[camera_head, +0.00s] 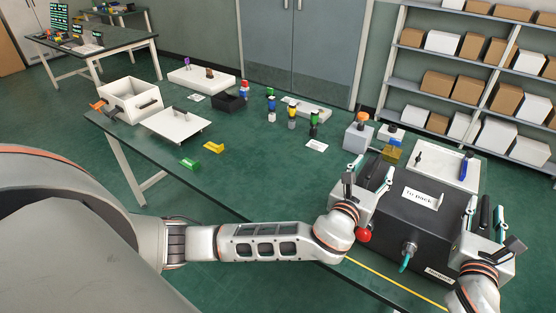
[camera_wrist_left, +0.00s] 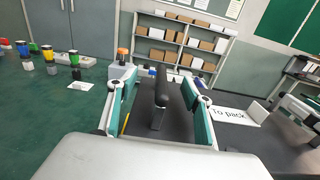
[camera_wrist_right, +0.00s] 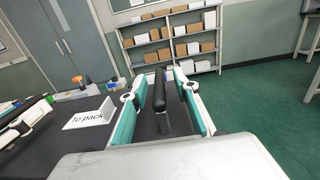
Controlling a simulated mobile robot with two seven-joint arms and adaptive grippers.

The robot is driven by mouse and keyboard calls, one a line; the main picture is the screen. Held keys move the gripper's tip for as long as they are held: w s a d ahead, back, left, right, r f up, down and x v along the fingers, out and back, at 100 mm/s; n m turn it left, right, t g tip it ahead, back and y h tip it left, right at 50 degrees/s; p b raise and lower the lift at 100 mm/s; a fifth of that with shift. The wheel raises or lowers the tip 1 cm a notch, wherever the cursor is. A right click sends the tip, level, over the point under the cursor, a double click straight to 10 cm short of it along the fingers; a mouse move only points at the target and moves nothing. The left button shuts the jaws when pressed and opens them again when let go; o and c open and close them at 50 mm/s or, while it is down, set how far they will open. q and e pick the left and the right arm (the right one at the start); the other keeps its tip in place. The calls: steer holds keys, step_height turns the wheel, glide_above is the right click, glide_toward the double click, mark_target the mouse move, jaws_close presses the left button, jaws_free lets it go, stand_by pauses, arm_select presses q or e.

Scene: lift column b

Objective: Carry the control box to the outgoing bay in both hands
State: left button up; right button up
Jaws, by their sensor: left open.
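The dark control box (camera_head: 407,222) sits at the near right of the green table, with a red knob and a teal-tipped fitting on its near side. A white "To pack" card (camera_head: 422,197) appears to be on or just behind its top. My left gripper (camera_head: 371,180) is open around the left black handle, which runs between the fingers in the left wrist view (camera_wrist_left: 162,95) with gaps beside it. My right gripper (camera_head: 485,217) is at the right handle. In the right wrist view the fingers stand apart on both sides of that handle (camera_wrist_right: 160,100), apparently not touching it.
A grey box with an orange knob (camera_head: 359,135) and a white tray (camera_head: 445,165) stand just behind the control box. Several small bottles, bins and a white crate (camera_head: 130,101) are farther left. A yellow line (camera_head: 395,283) marks the near table edge. Shelves stand behind.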

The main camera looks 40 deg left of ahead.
arm_select(q)
steer(key=shift+f, duration=0.3)
arm_select(e)
steer(key=o, duration=0.5)
steer(key=shift+f, duration=0.3)
steer(key=shift+c, duration=0.2)
arm_select(q)
steer(key=shift+r, duration=0.15)
arm_select(e)
steer(key=shift+o, duration=0.6)
steer(key=shift+r, duration=0.15)
arm_select(q)
steer(key=shift+r, duration=0.15)
arm_select(e)
steer(key=shift+r, duration=0.15)
arm_select(q)
steer(key=o, duration=1.4)
